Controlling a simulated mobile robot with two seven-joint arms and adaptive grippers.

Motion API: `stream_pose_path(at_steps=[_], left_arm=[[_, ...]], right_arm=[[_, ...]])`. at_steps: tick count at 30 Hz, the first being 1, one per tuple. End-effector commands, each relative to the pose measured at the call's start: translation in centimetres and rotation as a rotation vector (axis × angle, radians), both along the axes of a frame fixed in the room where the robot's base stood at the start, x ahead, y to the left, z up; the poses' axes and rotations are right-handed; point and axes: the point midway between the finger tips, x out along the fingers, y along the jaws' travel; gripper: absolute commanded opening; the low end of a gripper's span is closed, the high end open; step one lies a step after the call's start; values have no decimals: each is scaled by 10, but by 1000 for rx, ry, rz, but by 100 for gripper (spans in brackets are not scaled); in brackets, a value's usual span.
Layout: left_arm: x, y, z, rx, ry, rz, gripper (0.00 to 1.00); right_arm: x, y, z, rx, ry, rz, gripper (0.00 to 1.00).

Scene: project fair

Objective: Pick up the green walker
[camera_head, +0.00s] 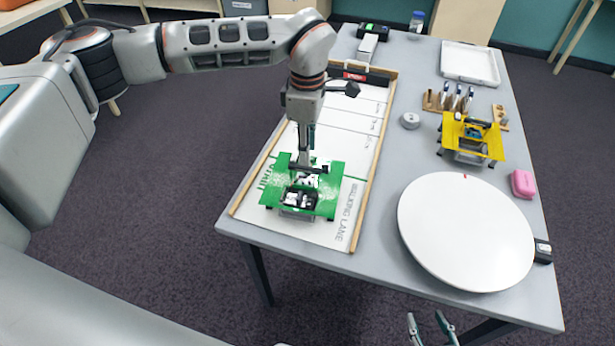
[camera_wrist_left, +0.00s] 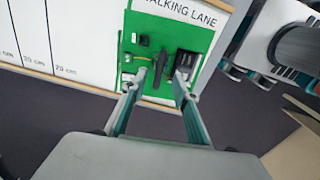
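The green walker (camera_head: 328,183) sits at the near end of the white walking lane board (camera_head: 340,228). It has a flat green body with black and white parts on top. My left gripper (camera_head: 304,163) points down over the walker's far part. In the left wrist view, the walker (camera_wrist_left: 205,40) lies beyond the fingertips (camera_wrist_left: 161,80), which are apart with a dark bar of the walker between them. I cannot tell whether they touch it. My right gripper (camera_head: 431,326) is at the bottom edge, its fingers apart and empty.
A yellow walker (camera_head: 484,138) stands at the right of the grey table (camera_head: 395,190). A large white disc (camera_head: 465,235) covers the near right. A pink block (camera_head: 522,184), a pen rack (camera_head: 433,103), a grey round object (camera_head: 410,121) and a white tray (camera_head: 470,63) are beyond.

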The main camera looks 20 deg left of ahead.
Motion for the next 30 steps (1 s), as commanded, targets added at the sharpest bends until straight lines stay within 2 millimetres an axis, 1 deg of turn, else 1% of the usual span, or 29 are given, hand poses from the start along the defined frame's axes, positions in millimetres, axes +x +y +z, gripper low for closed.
stream_pose_path(at_steps=[1,8,12,15,19,25,26,27,29,30], left_arm=[[-1,1,-7,2,4,0,29],[-1,2,-30,-2,4,1,29],[-1,7,-51,-2,5,1,29],[0,6,-63,-4,4,0,29],[0,6,-71,-4,3,0,29],[0,6,-72,-4,2,-1,29],[0,6,-72,-4,2,-1,27],[0,6,-72,-4,2,-1,16],[0,6,-72,-4,2,-1,1],[0,6,-72,-4,2,-1,0]], right_arm=[[0,0,0,0,1,0,40],[-1,0,1,0,2,1,40],[-1,1,3,0,1,1,40],[-1,1,3,1,2,0,40],[-1,1,4,2,2,0,40],[-1,1,4,2,2,0,40],[-1,1,4,2,2,0,40],[-1,1,4,2,2,0,40],[-1,1,4,2,2,0,40],[-1,1,4,2,2,0,40]])
